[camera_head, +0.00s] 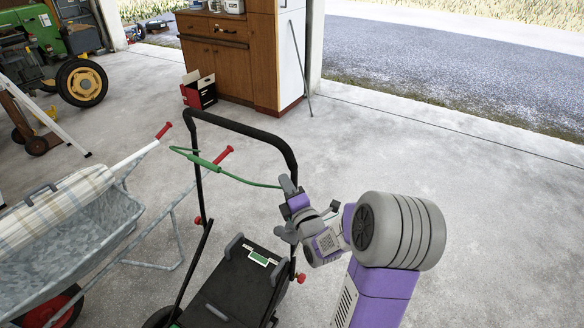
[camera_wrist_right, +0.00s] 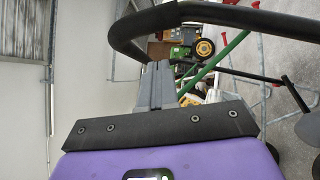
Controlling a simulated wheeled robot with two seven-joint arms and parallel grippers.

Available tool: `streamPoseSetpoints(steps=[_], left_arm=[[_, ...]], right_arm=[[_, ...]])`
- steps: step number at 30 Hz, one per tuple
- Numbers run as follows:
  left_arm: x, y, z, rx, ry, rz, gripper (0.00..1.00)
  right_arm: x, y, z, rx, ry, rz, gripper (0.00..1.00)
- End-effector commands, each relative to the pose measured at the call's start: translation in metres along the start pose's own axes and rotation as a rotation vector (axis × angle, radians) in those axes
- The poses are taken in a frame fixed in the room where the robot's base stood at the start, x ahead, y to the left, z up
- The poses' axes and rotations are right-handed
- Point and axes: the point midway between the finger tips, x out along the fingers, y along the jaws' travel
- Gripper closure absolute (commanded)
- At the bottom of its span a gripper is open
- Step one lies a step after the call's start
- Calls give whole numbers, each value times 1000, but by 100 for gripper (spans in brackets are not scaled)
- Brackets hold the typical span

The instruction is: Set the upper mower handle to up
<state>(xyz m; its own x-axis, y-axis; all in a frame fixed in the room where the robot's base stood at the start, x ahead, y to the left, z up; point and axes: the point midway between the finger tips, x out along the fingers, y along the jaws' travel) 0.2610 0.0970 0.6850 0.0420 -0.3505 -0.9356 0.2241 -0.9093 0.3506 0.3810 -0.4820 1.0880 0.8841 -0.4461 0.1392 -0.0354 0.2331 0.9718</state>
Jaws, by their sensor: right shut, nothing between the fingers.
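The mower's upper handle (camera_head: 243,130) is a black U-shaped bar. It rises above the black mower body (camera_head: 232,290) in the head view, standing steeply up. A thin green bar (camera_head: 240,178) runs across between its sides. My right gripper (camera_head: 287,184) is at the handle's right side, with its fingers shut and nothing between them. In the right wrist view the grey fingers (camera_wrist_right: 157,82) lie together, and the black handle bar (camera_wrist_right: 215,14) curves past beyond them. I cannot tell if the fingers touch the bar. My left gripper is out of view.
A grey wheelbarrow (camera_head: 95,235) with red grips stands left of the mower, close to its handle. A wooden cabinet (camera_head: 220,65) and a red box (camera_head: 199,92) are behind. A green tractor (camera_head: 52,45) is at the back left. The concrete floor at right is clear.

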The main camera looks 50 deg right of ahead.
Motion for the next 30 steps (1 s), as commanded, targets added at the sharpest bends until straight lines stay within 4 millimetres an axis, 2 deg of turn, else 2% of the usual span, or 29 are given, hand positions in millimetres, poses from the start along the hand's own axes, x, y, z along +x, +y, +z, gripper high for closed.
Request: streamPoseSetpoints(steps=[1, 6, 23, 30], left_arm=[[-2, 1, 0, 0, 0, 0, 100], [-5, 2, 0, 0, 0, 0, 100], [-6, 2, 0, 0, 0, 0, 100], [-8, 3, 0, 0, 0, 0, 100]], right_arm=[[6, 0, 10, -3, -5, -2, 100], [20, -1, 23, -2, -3, -2, 100], [26, -1, 29, 2, -2, -3, 100], [39, -6, 49, 34, -5, -27, 100]])
